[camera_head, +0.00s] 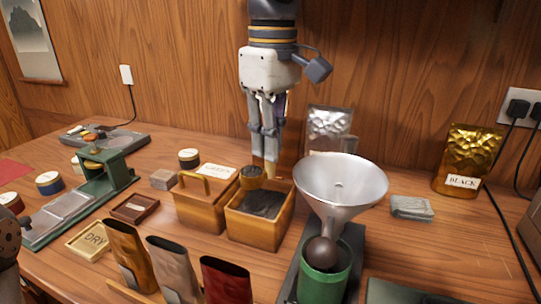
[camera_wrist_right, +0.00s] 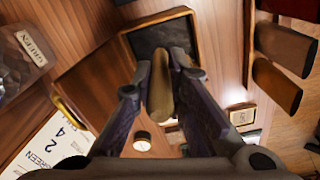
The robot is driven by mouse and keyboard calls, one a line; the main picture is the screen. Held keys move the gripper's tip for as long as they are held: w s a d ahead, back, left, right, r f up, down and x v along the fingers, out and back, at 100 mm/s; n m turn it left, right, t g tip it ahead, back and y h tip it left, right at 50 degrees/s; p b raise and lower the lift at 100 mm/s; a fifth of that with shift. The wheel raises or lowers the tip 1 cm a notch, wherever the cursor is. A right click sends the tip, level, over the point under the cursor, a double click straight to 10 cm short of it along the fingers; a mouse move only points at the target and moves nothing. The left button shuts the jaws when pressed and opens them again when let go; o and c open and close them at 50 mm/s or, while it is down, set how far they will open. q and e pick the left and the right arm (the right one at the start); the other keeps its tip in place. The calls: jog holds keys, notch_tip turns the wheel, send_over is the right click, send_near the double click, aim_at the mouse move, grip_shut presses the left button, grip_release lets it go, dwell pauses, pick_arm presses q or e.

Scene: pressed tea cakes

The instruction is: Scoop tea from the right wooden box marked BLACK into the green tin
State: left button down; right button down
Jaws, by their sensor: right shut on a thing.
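The right wooden box (camera_head: 255,232) is open and holds dark loose tea (camera_head: 262,204); no marking is readable on it. My right gripper (camera_head: 265,132) is shut on the pale wooden handle of a scoop (camera_head: 252,178) and points down above the box. The scoop's round bowl is at the box's back left, close to the tea; whether it touches is unclear. The wrist view shows the handle (camera_wrist_right: 160,97) between both fingers. The green tin (camera_head: 322,287) stands at the front right under a metal funnel (camera_head: 340,187). A dark round thing (camera_head: 322,253) sits at its mouth.
A second wooden box (camera_head: 200,212) with a handle adjoins on the left. Brown and red pouches (camera_head: 175,268) stand in front. A gold pouch marked BLACK (camera_head: 465,160) and grey cloths (camera_head: 411,207) are at the right. A green press (camera_head: 100,180) is at the left.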

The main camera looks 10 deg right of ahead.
jog(key=shift+r, duration=2.2)
